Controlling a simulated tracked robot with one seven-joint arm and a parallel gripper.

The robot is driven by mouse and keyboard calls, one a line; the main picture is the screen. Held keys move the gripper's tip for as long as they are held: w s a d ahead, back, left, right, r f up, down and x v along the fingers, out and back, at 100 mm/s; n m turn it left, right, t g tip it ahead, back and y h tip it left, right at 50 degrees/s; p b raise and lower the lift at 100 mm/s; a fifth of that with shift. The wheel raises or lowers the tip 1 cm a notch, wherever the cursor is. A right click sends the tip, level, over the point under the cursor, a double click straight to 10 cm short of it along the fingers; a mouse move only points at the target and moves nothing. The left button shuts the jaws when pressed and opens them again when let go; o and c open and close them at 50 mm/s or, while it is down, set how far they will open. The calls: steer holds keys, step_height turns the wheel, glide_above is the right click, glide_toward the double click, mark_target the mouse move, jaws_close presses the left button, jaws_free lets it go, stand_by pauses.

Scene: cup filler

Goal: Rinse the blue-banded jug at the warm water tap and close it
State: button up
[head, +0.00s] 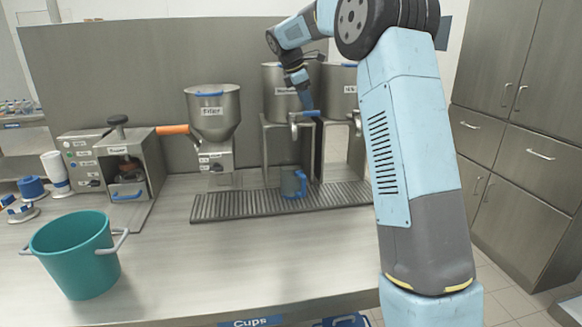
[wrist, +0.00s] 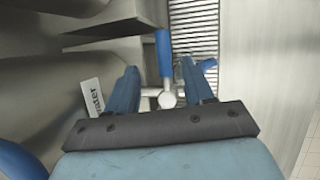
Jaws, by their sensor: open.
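The jug (head: 291,184), greyish with a blue handle, stands upright on the drip grate below the left tank's tap (head: 294,122). No water stream can be made out. The tap's blue lever (head: 311,113) points sideways. In the wrist view, the blue lever (wrist: 164,52) rises from the metal tap between my fingers. My gripper (head: 305,104) comes down from above at the tap; its open fingers show in the wrist view (wrist: 162,78), apart on either side of the lever. A blue part beyond the right finger may be the jug's handle.
The drip grate (head: 235,205) runs along the counter. A second tank (head: 340,90) stands right of the first. A hopper labelled filler (head: 212,112) and a grey machine (head: 125,165) stand left. A teal bucket (head: 75,262) sits front left. The counter's front middle is clear.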

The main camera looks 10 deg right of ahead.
steer(key=v, duration=1)
